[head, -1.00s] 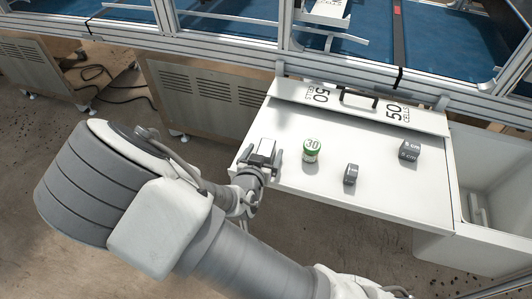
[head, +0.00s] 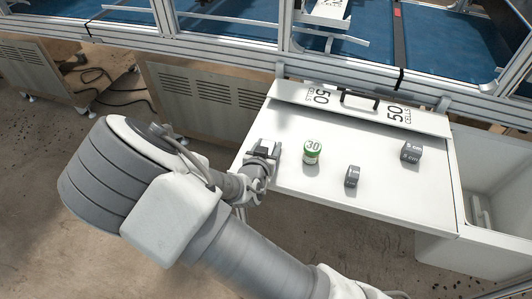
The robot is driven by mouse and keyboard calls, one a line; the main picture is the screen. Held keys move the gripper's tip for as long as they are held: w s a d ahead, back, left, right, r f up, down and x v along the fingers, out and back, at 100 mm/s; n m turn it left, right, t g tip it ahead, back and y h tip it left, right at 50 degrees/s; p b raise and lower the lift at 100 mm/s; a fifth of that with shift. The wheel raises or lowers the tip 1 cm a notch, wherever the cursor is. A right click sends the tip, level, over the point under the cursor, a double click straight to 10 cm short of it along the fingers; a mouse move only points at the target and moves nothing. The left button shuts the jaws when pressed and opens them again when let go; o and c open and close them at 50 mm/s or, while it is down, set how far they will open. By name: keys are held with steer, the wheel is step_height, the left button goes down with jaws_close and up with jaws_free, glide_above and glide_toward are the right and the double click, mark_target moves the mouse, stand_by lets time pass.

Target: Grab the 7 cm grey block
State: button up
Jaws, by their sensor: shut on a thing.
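My gripper (head: 263,152) is over the left end of the white table. It is shut on a dark grey block (head: 262,147), which is mostly hidden by the fingers. Its label cannot be read, and I cannot tell whether it touches the table. Another grey block (head: 352,177) stands near the table's front middle; its label is too small to read. A third grey block (head: 411,153) stands at the right; its label seems to read 5 cm.
A green and white jar marked 30 (head: 312,152) stands just right of my gripper. The white table (head: 385,190) has a raised panel marked 50 cells (head: 375,105) along its back. A white basin (head: 490,175) is at the right.

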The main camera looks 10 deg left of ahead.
jaws_close()
steer(key=shift+r, duration=0.2)
